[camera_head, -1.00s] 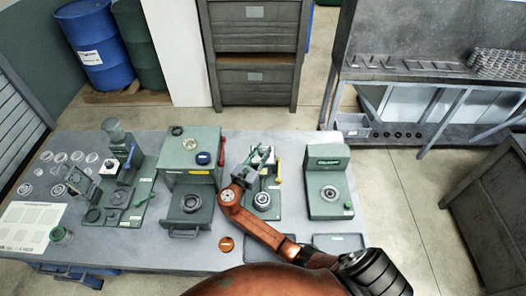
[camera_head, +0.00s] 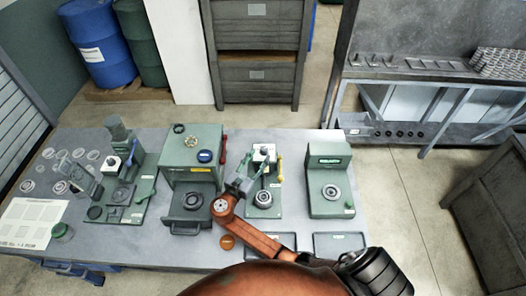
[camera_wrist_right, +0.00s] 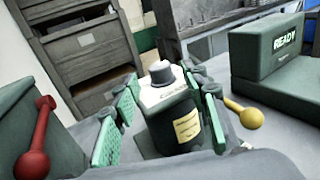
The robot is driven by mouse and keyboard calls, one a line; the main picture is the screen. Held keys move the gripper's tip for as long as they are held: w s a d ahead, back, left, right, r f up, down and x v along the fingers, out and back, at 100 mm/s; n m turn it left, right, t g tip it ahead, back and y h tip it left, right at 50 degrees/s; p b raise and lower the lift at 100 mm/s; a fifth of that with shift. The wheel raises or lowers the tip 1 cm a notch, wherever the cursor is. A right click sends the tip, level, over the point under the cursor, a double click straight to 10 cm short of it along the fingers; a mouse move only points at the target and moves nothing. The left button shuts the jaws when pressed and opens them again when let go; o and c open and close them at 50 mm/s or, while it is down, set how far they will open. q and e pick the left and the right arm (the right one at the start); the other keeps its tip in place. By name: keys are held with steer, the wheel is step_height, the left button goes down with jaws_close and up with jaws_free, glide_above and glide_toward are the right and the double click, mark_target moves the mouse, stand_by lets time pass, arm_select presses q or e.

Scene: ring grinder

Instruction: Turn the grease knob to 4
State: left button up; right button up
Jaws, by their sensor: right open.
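The grease knob (camera_wrist_right: 162,72) is a dark round knob on a white plate with lettering, too small to read surely, atop a dark green housing (camera_wrist_right: 180,125) with a yellow label. In the head view the knob (camera_head: 264,150) sits at the back of the middle-right green machine. My right gripper (camera_head: 240,184) is open and empty, just left of and in front of the knob. In the right wrist view its green-padded fingers (camera_wrist_right: 158,98) stand either side of the housing, the knob between and beyond them. The knob's setting is not readable. My left gripper is not in view.
A red-ball lever (camera_wrist_right: 32,163) is on the left and a yellow-ball lever (camera_wrist_right: 250,117) on the right, close to the fingers. A green machine reading READY (camera_head: 328,162) stands to the right. A green drawer machine (camera_head: 192,160) stands left. Two grey trays (camera_head: 340,244) lie in front.

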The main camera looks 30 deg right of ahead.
steer(key=v, duration=0.6)
steer(key=shift+s+a, duration=0.25)
steer(key=shift+a, duration=0.05)
